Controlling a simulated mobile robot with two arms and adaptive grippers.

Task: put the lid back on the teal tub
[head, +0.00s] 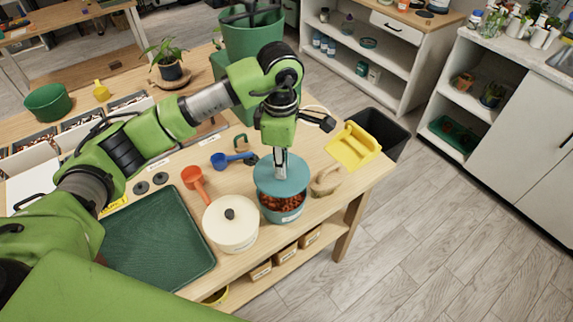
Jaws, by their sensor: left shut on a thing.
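The teal tub (283,214) stands near the front right of the wooden table, with reddish-brown contents showing at its front. The teal lid (268,182) is over the tub, tilted and set back a little, so the front of the opening shows. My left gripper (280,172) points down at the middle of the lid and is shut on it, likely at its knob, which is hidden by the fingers. Whether the lid touches the tub's rim I cannot tell. My right gripper is not in view.
A cream pot with a lid and black knob (231,224) stands close left of the tub. A tan looped object (326,181) lies close right. A yellow dustpan (352,146), a red scoop (196,181), a blue scoop (230,159) and a green tray (158,245) lie around.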

